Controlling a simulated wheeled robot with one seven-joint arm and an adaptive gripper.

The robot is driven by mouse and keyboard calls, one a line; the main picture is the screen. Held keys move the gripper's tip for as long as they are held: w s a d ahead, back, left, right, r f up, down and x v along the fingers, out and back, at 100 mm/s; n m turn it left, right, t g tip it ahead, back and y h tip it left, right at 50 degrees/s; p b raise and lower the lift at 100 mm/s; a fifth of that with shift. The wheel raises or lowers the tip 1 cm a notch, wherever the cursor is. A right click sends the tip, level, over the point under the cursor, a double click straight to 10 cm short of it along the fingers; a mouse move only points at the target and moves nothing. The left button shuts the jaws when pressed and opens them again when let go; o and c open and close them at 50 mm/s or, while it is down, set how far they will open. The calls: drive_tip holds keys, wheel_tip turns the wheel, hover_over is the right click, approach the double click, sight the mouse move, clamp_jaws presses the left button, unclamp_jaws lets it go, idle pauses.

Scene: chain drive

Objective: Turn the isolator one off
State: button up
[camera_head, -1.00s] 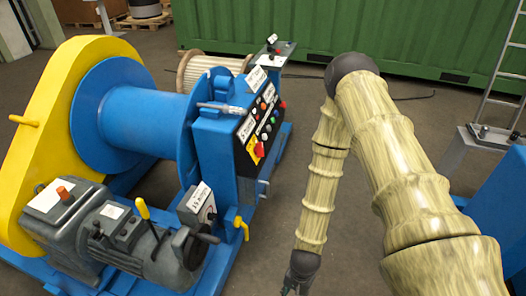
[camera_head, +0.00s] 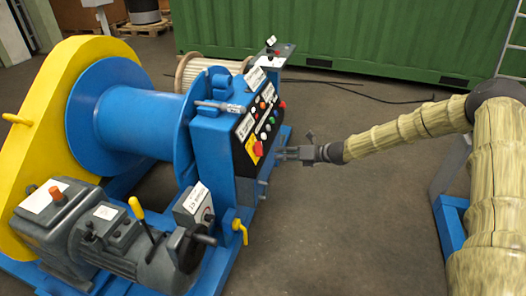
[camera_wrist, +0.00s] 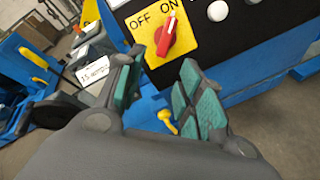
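A red rotary switch (camera_head: 257,148) sits on a yellow plate on the blue machine's black control panel. In the wrist view the same red switch (camera_wrist: 166,37) shows close up; the yellow plate (camera_wrist: 143,35) reads OFF and ON, and the handle points up toward ON. My gripper (camera_head: 285,153) is just right of the panel in the head view. In the wrist view my gripper (camera_wrist: 160,80) has its two green-padded fingers spread apart with nothing between them. The switch lies beyond the fingertips, apart from them. No label naming isolator one is readable.
Several buttons (camera_head: 269,123) line the panel above the switch. A grey box (camera_head: 196,207) with a handle and white label stands lower left, beside a yellow valve handle (camera_head: 240,228). A green container (camera_head: 350,50) stands behind. Open floor (camera_head: 330,215) lies right of the machine.

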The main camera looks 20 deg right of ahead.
sight(262, 148)
drive_tip(key=shift+m+t, duration=0.3)
drive_tip(key=shift+m, duration=0.1)
drive_tip(key=x, duration=0.3)
drive_tip(key=w+x, duration=0.1)
drive_tip(key=x, duration=0.2)
drive_tip(key=d+r+x, duration=0.1)
drive_tip(key=x, duration=0.3)
drive_tip(key=shift+w+r+p, duration=0.15)
drive_tip(key=shift+w+p, duration=0.1)
drive_tip(key=shift+p, duration=0.1)
clamp_jaws()
